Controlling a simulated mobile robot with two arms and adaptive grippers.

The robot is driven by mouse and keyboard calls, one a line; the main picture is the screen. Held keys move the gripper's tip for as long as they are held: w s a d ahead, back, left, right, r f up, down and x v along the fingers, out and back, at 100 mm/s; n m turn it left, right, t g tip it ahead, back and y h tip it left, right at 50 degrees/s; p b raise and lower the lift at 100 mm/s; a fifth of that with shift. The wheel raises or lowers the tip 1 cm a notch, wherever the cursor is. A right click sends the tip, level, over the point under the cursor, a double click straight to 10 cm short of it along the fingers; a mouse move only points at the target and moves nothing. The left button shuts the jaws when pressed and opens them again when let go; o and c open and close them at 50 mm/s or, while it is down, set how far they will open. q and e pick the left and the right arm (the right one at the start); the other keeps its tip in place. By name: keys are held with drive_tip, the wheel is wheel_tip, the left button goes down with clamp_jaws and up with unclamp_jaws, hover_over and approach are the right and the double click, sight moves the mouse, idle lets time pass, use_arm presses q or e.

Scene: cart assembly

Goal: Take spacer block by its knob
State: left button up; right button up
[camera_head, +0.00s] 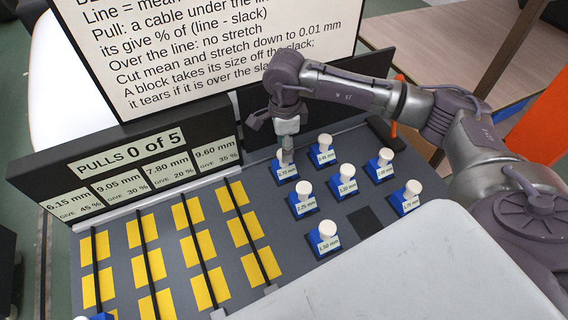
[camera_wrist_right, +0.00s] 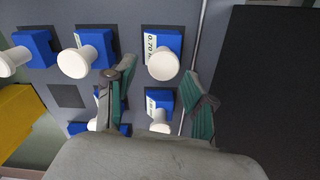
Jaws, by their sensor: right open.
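Several blue spacer blocks with white knobs stand on the grey board; one nearer the front is a spacer block (camera_head: 326,246). My right gripper (camera_head: 287,150) points down over the spacer block at the back left (camera_head: 286,174), hiding part of its knob. In the right wrist view my open gripper (camera_wrist_right: 160,72) has a finger either side of a white knob (camera_wrist_right: 163,65), on a block whose label appears to read 0.70. I cannot tell how far down the fingers are. Another block (camera_wrist_right: 160,100) shows between the fingers, lower in the picture. My left gripper is not in view.
Neighbouring blocks (camera_head: 325,155) (camera_head: 302,207) stand close by. An empty dark square (camera_head: 365,220) lies among them. Yellow pads (camera_head: 203,245) with black cables are at the left. A PULLS 0 of 5 panel (camera_head: 140,150) and a large text sign (camera_head: 210,50) stand behind.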

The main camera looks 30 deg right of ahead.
drive_tip(key=shift+f+p, duration=0.35)
drive_tip(key=shift+f, duration=0.25)
drive_tip(key=f, duration=0.2)
drive_tip(key=f+p, duration=0.1)
drive_tip(key=shift+w+f, duration=0.2)
drive_tip(key=shift+f, duration=0.5)
drive_tip(key=shift+c, duration=0.3)
clamp_jaws()
